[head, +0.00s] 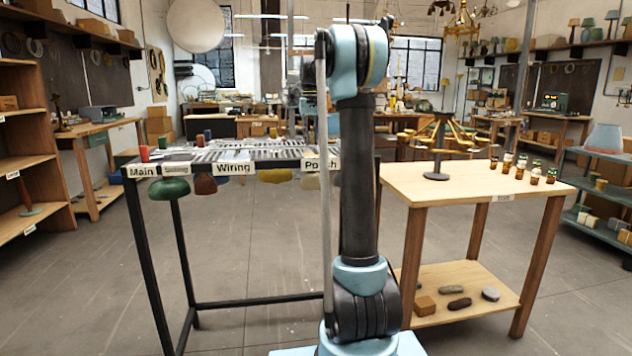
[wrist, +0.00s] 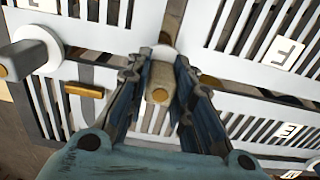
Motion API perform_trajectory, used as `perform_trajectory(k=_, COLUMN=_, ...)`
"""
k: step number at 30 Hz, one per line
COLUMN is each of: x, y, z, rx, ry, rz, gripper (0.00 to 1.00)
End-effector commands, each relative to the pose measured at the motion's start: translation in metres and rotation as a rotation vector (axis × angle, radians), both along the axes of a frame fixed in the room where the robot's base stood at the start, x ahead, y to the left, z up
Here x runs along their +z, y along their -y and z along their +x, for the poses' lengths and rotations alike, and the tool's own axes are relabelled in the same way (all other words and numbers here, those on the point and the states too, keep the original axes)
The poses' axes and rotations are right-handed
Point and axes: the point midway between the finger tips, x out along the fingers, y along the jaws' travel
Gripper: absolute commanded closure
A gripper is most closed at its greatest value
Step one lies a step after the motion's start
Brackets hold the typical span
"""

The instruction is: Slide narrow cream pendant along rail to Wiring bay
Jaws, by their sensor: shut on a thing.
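In the head view, the gripper is hidden behind my arm. The slotted rail top (head: 240,150) stands on a black frame. The Wiring label (head: 233,168) is at the middle of its front edge, with the Polish label to its right. A pale cream shade (head: 310,181) hangs under the Polish label, partly hidden by my arm.
A green shade (head: 169,189), a brown-red shade (head: 205,185) and a yellow shade (head: 275,175) hang under the rail. A wooden table (head: 460,185) with small bottles stands at right.

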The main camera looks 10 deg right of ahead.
Motion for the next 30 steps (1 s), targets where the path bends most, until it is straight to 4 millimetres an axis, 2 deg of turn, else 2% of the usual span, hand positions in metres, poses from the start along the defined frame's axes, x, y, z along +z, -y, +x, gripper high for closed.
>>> perform_trajectory(k=4, x=-0.001, y=0.0, z=0.006, rx=0.0, ry=0.001, rz=0.0, gripper=0.99)
perform_trajectory(k=14, x=-0.001, y=-0.001, z=0.007, rx=0.0, ry=0.001, rz=0.0, gripper=0.99)
perform_trajectory(k=30, x=-0.001, y=-0.042, z=0.007, rx=0.003, ry=0.0, rz=0.001, gripper=0.99)
